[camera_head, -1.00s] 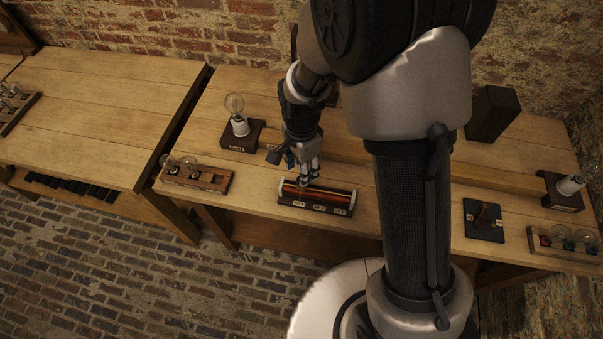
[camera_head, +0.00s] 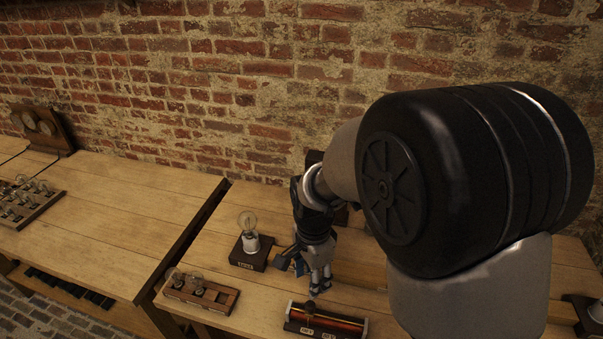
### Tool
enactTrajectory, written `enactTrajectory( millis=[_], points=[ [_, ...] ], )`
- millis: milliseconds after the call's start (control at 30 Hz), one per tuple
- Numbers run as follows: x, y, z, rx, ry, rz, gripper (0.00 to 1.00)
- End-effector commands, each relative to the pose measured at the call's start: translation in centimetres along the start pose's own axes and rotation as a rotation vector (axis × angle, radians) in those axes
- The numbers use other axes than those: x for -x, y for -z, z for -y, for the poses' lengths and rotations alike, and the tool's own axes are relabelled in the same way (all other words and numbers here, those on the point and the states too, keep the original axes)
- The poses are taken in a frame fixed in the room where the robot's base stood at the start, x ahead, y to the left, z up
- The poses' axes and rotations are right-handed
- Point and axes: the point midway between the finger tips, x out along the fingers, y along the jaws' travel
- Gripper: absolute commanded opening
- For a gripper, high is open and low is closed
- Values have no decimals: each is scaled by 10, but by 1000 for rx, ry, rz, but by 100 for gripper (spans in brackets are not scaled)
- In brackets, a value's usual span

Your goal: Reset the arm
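My gripper (camera_head: 318,284) points down above the right-hand table, just behind a dark coil block (camera_head: 322,320) with orange-red windings and small white labels. The fingers look close together, but they are too small to tell if they are open or shut. I see nothing held between them. My arm's large dark joint and grey links fill the right side and hide much of the table behind them.
A bulb on a dark base (camera_head: 249,250) stands left of my gripper. A wooden tray with small bulbs (camera_head: 201,292) lies at the front left. Another bulb rack (camera_head: 24,202) is on the left table (camera_head: 120,205). A brick wall (camera_head: 230,90) rises behind.

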Motion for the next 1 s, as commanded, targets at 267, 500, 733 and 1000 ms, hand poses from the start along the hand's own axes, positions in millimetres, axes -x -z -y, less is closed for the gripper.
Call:
enactTrajectory(
  millis=[267,500,733,1000],
  points=[
    [45,9,-19,134,59,-21,42],
    [126,17,-85,485,165,-111,42],
    [166,12,-156,818,221,-245,42],
    [175,3,-202,1053,225,-355,42]
  ],
)
